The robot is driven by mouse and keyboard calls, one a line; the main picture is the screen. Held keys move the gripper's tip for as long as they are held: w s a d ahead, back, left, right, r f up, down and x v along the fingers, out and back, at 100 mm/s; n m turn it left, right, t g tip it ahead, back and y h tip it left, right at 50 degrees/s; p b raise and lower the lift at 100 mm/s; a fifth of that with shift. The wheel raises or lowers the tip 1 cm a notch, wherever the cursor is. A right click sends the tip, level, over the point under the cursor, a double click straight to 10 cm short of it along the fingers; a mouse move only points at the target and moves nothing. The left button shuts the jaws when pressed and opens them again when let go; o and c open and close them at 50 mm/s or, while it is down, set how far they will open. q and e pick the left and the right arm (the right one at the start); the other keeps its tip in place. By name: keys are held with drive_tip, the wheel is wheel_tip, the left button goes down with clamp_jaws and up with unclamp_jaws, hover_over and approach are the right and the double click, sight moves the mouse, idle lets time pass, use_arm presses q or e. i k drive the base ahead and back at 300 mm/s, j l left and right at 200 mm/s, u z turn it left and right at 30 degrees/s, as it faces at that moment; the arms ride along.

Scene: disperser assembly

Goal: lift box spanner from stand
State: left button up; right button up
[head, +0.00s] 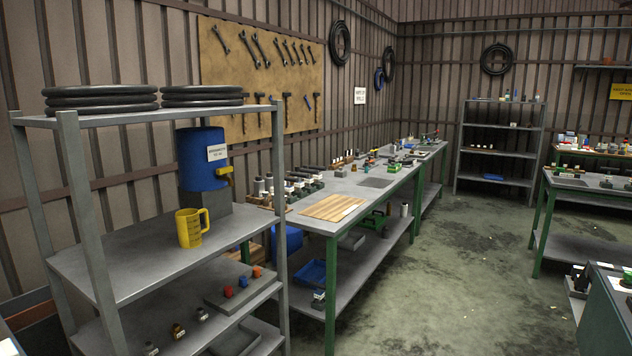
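Neither of my grippers shows in the head view. I cannot pick out a box spanner or its stand for sure. Several wrenches (262,49) hang on a tan tool board (225,80) on the back wall, with hammer-like tools (278,112) below them. Small items crowd the long green-legged workbench (390,187), too small to tell apart at its far end. A striped wooden board (333,207) lies flat on its near end.
A grey shelf rack (75,200) stands close at the left, with a blue drum (198,165), a yellow jug (190,230) and black hoses (100,97). Another bench (540,215) stands at the right. The concrete floor (440,270) between the benches is mostly clear.

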sight(319, 176)
drive_tip(key=i+l+z, duration=0.2)
drive_tip(key=i, duration=0.2)
drive_tip(key=i+l+z, duration=0.4)
drive_tip(key=i, duration=0.35)
drive_tip(key=i+l+z, duration=0.15)
drive_tip(key=i+z, duration=0.15)
drive_tip(key=i, duration=0.85)
drive_tip(key=i+j+z, duration=0.25)
drive_tip(key=i, duration=0.9)
drive_tip(key=i+z, duration=0.1)
drive_tip(key=i, duration=1.2)
drive_tip(key=i+l+u, duration=0.1)
drive_tip(key=i+u, duration=0.25)
drive_tip(key=i+l+u, duration=0.15)
drive_tip(key=u, duration=0.2)
drive_tip(key=i+l, duration=0.05)
drive_tip(key=i, duration=0.05)
